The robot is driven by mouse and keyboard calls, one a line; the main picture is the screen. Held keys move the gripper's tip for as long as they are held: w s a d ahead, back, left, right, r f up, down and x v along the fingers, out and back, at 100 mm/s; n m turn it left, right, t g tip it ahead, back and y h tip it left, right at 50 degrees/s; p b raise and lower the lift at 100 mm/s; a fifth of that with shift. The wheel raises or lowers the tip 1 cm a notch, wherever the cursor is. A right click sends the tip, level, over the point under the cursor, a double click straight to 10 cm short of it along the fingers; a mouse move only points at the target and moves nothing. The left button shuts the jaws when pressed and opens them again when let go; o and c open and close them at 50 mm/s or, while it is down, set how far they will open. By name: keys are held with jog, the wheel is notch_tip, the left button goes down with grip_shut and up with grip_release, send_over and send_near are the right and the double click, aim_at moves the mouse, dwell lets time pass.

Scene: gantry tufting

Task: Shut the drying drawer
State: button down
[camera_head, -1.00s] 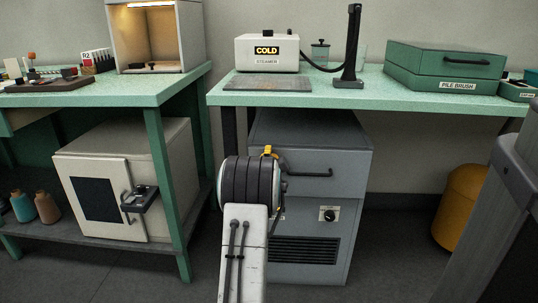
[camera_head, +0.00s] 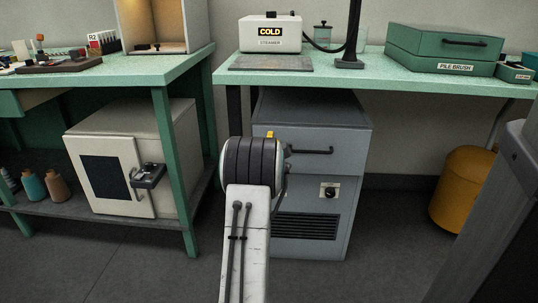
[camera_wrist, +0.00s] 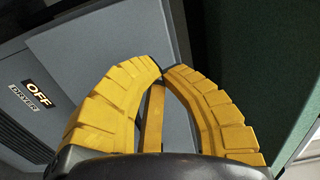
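The drying drawer (camera_head: 335,142) is the upper front of a grey cabinet under the right table, with a dark bar handle (camera_head: 315,152). Its front looks about flush with the cabinet below; I cannot tell if a small gap is left. The cabinet carries a dial (camera_head: 329,191), and in the wrist view an "OFF DRYER" label (camera_wrist: 36,97). My gripper's yellow fingers (camera_wrist: 163,71) meet at their tips in front of a grey panel, with nothing seen between them. In the head view my arm hides most of the gripper; a bit of yellow shows left of the handle.
A white cabinet (camera_head: 125,150) stands under the left table (camera_head: 170,72). The right table (camera_head: 370,75) overhangs the grey cabinet and bears a steamer (camera_head: 271,34) and a green pile brush box (camera_head: 440,55). A yellow bin (camera_head: 468,190) stands at right. Open floor lies in front.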

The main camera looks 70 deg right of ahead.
jog(key=p+v, duration=0.1)
jog(key=v, duration=0.7)
jog(key=shift+a+p, duration=0.3)
jog(key=shift+a, duration=0.05)
jog(key=shift+s+r, duration=0.1)
